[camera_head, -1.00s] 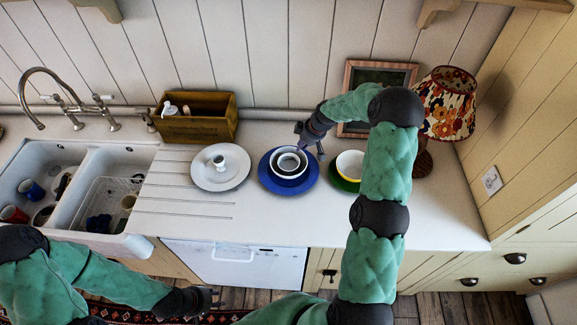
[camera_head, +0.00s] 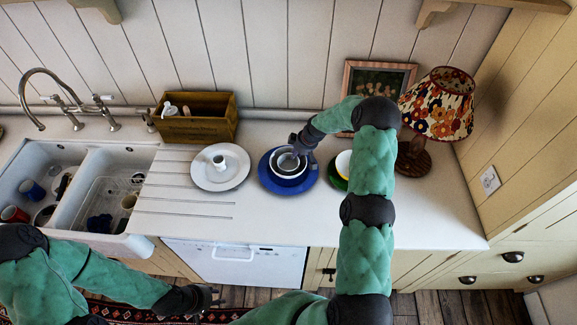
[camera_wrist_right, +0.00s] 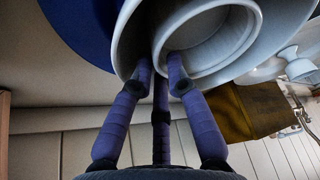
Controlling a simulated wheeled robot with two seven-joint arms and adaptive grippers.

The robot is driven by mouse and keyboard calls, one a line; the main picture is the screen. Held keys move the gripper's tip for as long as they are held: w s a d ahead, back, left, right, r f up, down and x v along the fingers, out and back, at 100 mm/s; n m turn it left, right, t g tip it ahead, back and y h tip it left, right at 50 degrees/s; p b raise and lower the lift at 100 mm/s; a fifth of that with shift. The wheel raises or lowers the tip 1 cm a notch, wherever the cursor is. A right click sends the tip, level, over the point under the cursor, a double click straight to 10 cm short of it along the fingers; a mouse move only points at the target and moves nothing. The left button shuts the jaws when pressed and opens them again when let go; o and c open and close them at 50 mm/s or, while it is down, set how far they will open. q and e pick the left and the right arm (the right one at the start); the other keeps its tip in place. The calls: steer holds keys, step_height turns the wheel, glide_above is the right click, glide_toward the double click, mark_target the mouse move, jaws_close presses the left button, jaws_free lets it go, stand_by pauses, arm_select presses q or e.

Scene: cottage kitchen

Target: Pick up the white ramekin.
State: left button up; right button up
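The white ramekin (camera_head: 286,162) sits inside a larger white bowl (camera_head: 291,174) on a blue plate (camera_head: 268,181). In the right wrist view the ramekin (camera_wrist_right: 225,55) shows its open mouth within the bowl (camera_wrist_right: 128,40). My right gripper (camera_head: 293,150) is down at the ramekin's rim. In the wrist view its fingers (camera_wrist_right: 161,72) stand apart at the near rim, one tip apparently inside the ramekin and one outside it. Whether they touch the wall is unclear. My left gripper (camera_head: 212,298) is low in front of the counter, its fingers too small to judge.
A white plate (camera_head: 237,180) with a small white cup (camera_head: 219,162) is left of the stack. A yellow-and-white bowl (camera_head: 343,163) on a green plate (camera_head: 334,178) is right, partly behind my arm. A wooden caddy (camera_head: 196,130), lamp (camera_head: 437,105) and picture frame (camera_head: 350,78) stand behind.

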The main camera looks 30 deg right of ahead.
jaws_close()
steer(key=shift+r, duration=0.15)
